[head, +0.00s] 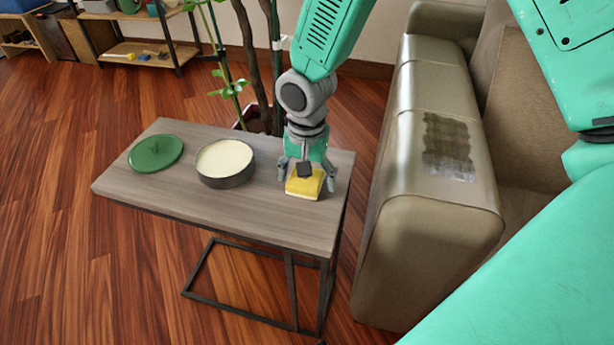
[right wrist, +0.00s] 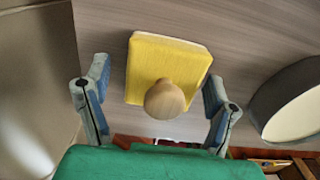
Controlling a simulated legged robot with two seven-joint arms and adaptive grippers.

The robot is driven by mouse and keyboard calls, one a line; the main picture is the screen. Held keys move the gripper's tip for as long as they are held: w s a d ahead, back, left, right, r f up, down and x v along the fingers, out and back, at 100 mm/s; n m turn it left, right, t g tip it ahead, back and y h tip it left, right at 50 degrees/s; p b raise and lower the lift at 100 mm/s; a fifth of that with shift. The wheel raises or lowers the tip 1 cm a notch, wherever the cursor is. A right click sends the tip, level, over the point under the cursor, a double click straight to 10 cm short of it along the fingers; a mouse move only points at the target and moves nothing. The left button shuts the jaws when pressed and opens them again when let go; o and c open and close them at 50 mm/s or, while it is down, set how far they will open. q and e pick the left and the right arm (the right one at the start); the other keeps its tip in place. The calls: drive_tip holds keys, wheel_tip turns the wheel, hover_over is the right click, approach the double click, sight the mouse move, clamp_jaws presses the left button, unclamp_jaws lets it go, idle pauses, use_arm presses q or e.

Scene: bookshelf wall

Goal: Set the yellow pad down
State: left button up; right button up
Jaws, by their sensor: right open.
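The yellow pad (head: 303,187) lies flat on the grey wood-topped side table (head: 215,205), near its right end. In the right wrist view the pad (right wrist: 168,62) shows a pale edge and a round wooden knob (right wrist: 165,99) on top. My right gripper (head: 306,178) is above the pad, pointing down. Its fingers are spread, one on each side of the knob, with a gap to it in the right wrist view (right wrist: 157,78). My left gripper is not in view.
A round tin of cream-coloured paste (head: 225,160) stands left of the pad, with a green lid (head: 156,153) further left. A sofa arm (head: 430,130) with a dark rough patch (head: 447,145) stands right of the table. A potted plant (head: 255,115) is behind the table.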

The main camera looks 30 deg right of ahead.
wheel_tip(320, 180, up, 12)
drive_tip(key=p, duration=0.4)
drive_tip(key=shift+r+p, duration=0.15)
drive_tip(key=shift+p, duration=0.15)
drive_tip(key=shift+a, duration=0.1)
